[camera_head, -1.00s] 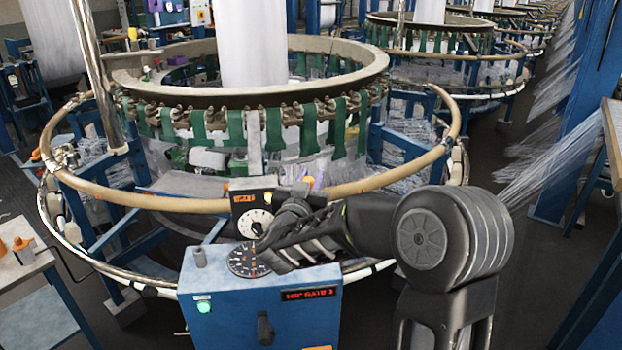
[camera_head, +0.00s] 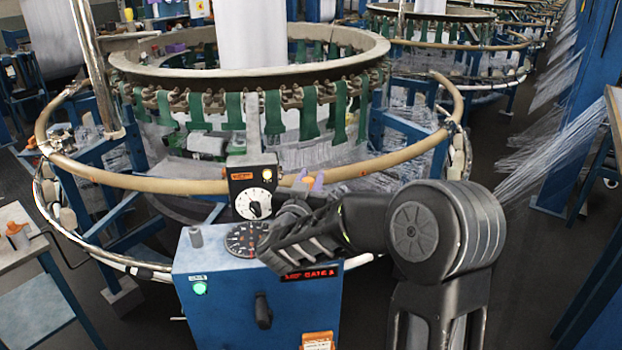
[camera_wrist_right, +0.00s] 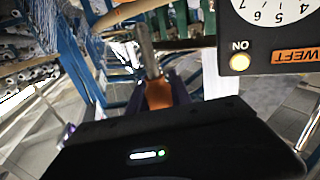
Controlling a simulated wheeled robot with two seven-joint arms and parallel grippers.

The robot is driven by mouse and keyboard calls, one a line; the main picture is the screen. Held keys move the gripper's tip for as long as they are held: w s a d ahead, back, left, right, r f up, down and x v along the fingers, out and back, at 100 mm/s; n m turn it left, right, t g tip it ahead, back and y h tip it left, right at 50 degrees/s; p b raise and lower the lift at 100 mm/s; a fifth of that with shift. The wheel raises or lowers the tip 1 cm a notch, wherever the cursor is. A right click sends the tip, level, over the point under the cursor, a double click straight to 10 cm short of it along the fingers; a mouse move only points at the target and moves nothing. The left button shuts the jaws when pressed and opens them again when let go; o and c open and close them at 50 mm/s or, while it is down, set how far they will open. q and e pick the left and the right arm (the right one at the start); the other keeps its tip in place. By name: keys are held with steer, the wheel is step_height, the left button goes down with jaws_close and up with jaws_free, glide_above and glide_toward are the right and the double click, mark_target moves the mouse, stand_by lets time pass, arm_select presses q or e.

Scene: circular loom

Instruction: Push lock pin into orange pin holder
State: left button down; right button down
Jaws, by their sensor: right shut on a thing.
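My right gripper (camera_head: 308,183) reaches in from the right, above and behind the blue control box. In the right wrist view its dark purple fingers (camera_wrist_right: 166,94) are shut on an orange piece (camera_wrist_right: 157,95). A grey rod (camera_wrist_right: 148,50) sticks out beyond the orange piece; this looks like the lock pin, but I cannot tell for sure. In the head view only a small orange and purple bit shows at the fingertips. My left gripper is not in view.
A black dial box (camera_head: 252,190) is close beside the gripper. The loom's tan ring (camera_head: 180,184) curves behind. The left table (camera_head: 30,300) has free room.

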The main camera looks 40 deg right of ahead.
steer(key=shift+f, duration=0.15)
stand_by(0.3)
steer(key=shift+f+b, duration=0.85)
steer(key=shift+f, duration=0.05)
steer(key=shift+f, duration=0.15)
steer(key=shift+f+b, duration=1.85)
steer(key=shift+f, duration=0.25)
steer(key=c, duration=1.1)
jaws_free()
steer(key=shift+s+a, duration=0.1)
steer(key=shift+v, duration=3.85)
